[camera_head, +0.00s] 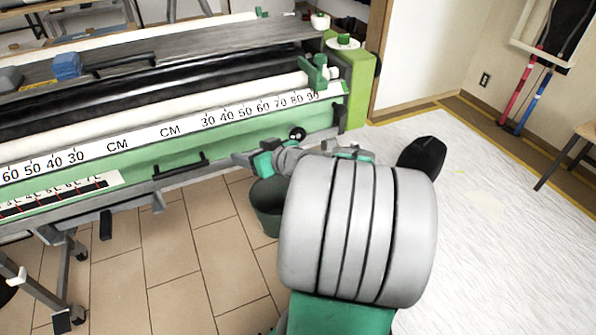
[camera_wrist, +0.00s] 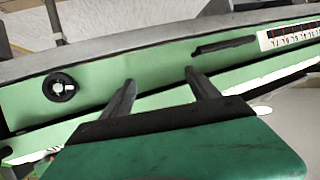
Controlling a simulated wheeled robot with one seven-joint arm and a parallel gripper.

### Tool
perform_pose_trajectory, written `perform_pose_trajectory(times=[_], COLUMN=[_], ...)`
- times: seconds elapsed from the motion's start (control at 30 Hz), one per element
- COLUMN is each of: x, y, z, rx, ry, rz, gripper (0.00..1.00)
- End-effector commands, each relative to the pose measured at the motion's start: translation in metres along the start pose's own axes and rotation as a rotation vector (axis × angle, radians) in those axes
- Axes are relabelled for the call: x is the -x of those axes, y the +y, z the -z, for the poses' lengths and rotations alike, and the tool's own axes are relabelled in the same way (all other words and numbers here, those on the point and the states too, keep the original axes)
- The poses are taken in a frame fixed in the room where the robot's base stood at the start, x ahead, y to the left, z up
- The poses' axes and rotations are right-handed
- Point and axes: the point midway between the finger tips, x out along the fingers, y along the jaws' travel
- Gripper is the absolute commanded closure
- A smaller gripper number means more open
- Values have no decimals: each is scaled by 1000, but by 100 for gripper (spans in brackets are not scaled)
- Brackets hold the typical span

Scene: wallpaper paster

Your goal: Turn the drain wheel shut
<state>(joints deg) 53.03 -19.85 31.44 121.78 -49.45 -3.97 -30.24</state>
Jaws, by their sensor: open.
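The drain wheel is a small black round wheel with a pale centre. It sits on the green side of the pasting machine, and in the head view the wheel (camera_head: 297,133) shows just above my arm. In the wrist view the wheel (camera_wrist: 59,87) is at the left, apart from my fingers. My gripper (camera_wrist: 158,84) is open and empty, its two dark fingers pointing at the green panel to the right of the wheel. In the head view my gripper (camera_head: 250,160) is near the machine's lower edge, partly hidden by my arm.
The long pasting machine (camera_head: 115,165) with a CM scale fills the left and back. A black handle (camera_head: 181,166) sticks out of its front; it also shows in the wrist view (camera_wrist: 224,45). A dark green bucket (camera_head: 266,205) stands on the tiled floor below my gripper. White floor covering lies at right.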

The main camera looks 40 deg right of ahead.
Motion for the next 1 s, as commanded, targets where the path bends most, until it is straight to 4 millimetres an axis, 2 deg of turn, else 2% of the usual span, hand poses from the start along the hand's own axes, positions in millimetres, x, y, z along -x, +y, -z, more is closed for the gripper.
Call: perform_pose_trajectory(times=[0.03, 0.1, 0.2, 0.3, 0.43, 0.73, 0.83, 1.0], x=[-9, 2, 23, 38, 32, -16, -23, -24], y=[41, 83, 126, 146, 153, 168, 171, 172], z=[-41, -51, -59, -59, -50, -29, -24, -23], rx=[-31, -52, -72, -81, -81, -81, -82, -82], ry=[95, 222, 353, 417, 432, 429, 429, 429], rz=[-62, -138, -232, -283, -291, -289, -290, -292], gripper=[30, 30, 30, 30, 30, 30, 30, 30])
